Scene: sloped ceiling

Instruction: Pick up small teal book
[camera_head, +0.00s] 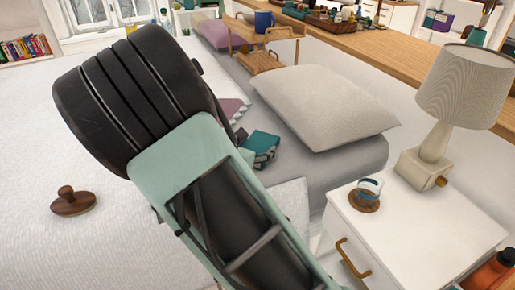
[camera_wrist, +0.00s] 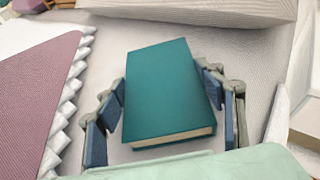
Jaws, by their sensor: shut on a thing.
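The small teal book (camera_wrist: 165,90) lies between the two fingers of my gripper (camera_wrist: 168,112) in the wrist view. Its cover faces the camera and its pale page edge shows at the near end. The blue finger pads are at its left and right sides, and the gripper is shut on it. In the head view the teal book (camera_head: 262,146) shows beyond my arm, by the edge of the bed near the pillow. My arm hides most of the gripper there. I cannot tell whether the book still touches the bed.
A pale pillow (camera_head: 318,105) lies just beyond the book. A purple cloth with white trim (camera_wrist: 38,95) lies left of the gripper. A brown wooden lid-like object (camera_head: 73,201) sits at the left.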

